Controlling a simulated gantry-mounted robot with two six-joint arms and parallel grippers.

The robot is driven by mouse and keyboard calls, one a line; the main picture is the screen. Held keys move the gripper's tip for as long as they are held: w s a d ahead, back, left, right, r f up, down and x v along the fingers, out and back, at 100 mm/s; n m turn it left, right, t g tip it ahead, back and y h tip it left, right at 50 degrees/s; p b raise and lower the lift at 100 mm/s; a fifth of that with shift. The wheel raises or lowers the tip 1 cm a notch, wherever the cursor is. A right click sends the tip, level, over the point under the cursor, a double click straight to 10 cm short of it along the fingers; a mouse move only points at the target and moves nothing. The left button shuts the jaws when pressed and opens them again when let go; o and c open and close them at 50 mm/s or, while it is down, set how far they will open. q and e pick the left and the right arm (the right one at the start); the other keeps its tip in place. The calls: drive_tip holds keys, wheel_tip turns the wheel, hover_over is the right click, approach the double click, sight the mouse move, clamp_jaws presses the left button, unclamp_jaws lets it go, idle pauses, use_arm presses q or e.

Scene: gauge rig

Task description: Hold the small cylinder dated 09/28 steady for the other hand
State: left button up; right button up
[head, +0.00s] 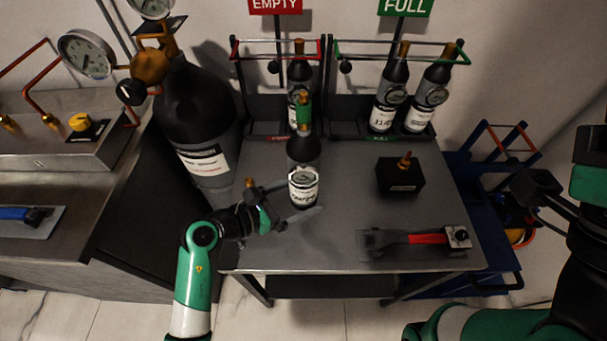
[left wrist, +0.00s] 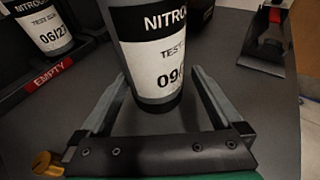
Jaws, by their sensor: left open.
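The small cylinder (head: 304,152) is black with a white label and a green-and-brass top. It stands upright on the grey table in front of the EMPTY rack. In the left wrist view its label (left wrist: 160,60) reads "NITRO", "TEST" and "09/", with the last digits cut off. My left gripper (head: 291,203) is low at the cylinder. Its open fingers (left wrist: 157,88) lie on either side of the cylinder's lower part, with gaps visible. My right arm is at the right edge; its gripper (head: 538,190) is dark and unclear, away from the cylinder.
The EMPTY rack (head: 268,106) holds one cylinder, also seen in the left wrist view (left wrist: 45,25). The FULL rack holds two cylinders (head: 388,92). A black block (head: 400,176) and a red-handled wrench (head: 425,238) lie to the right. A large dark cylinder (head: 195,110) stands left.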

use_arm(q)
drive_tip(key=c, duration=1.5)
idle(0.4)
